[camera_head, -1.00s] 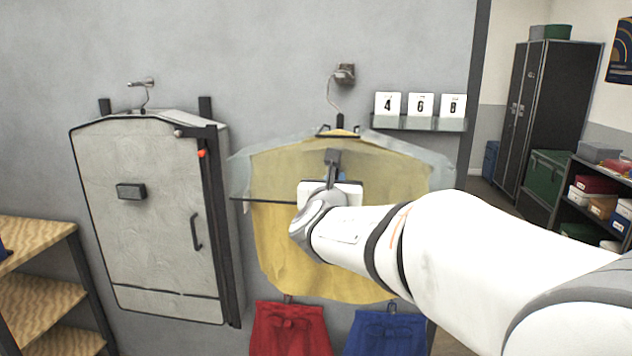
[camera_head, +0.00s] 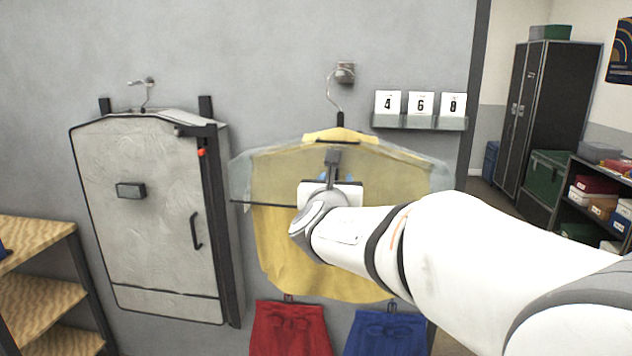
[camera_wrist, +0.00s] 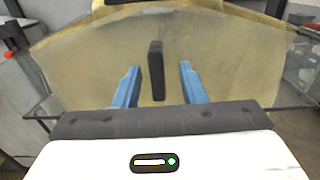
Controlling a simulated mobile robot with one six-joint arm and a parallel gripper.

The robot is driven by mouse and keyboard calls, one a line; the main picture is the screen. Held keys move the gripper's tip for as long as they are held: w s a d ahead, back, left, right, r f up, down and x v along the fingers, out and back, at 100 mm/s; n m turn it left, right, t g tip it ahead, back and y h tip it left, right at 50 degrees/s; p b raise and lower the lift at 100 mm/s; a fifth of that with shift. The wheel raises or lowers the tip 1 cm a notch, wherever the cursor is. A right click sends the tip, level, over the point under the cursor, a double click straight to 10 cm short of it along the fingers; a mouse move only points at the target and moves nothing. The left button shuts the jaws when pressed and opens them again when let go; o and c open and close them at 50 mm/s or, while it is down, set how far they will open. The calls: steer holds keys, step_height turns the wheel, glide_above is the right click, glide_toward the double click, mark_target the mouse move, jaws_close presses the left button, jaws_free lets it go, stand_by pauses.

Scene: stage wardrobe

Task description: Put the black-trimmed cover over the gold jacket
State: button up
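The gold jacket (camera_head: 275,265) hangs from a wall hook on a wire hanger. The cover (camera_head: 240,180) is a short, see-through sheet with black trim, lying over the jacket's shoulders and upper part. The gold collar area shows above the cover's black top slot (camera_head: 340,140). Its black lower hem shows at the left; my arm hides much of the rest. My gripper (camera_wrist: 158,85) is in front of the cover, its blue fingers apart. A black upright tab (camera_wrist: 156,70) stands between them with a gap on each side.
A grey cabinet-like case (camera_head: 150,220) hangs at the left. Red shorts (camera_head: 290,330) and blue shorts (camera_head: 385,333) hang below the jacket. A small glass shelf (camera_head: 418,122) with number cards is close at the upper right.

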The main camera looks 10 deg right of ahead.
steer(key=shift+s, duration=0.1)
steer(key=v, duration=0.6)
steer(key=s+d+f+m+g+h, duration=0.1)
steer(key=s+d+f+m+g, duration=0.35)
steer(key=s+f+m, duration=0.35)
steer(key=s+d+f+m+g, duration=0.45)
steer(key=f+m+g, duration=0.2)
steer(key=m, duration=0.45)
steer(key=s+a+f+m+g+y, duration=0.3)
steer(key=s+a+f+m+y, duration=0.3)
steer(key=s+m, duration=0.4)
steer(key=shift+s+a+f+m+y, duration=0.15)
steer(key=shift+a+f+m+y, duration=0.25)
steer(key=shift+a+f+m, duration=0.8)
steer(key=shift+d+f+m, duration=0.15)
steer(key=shift+d+m, duration=0.15)
steer(key=shift+m, duration=0.1)
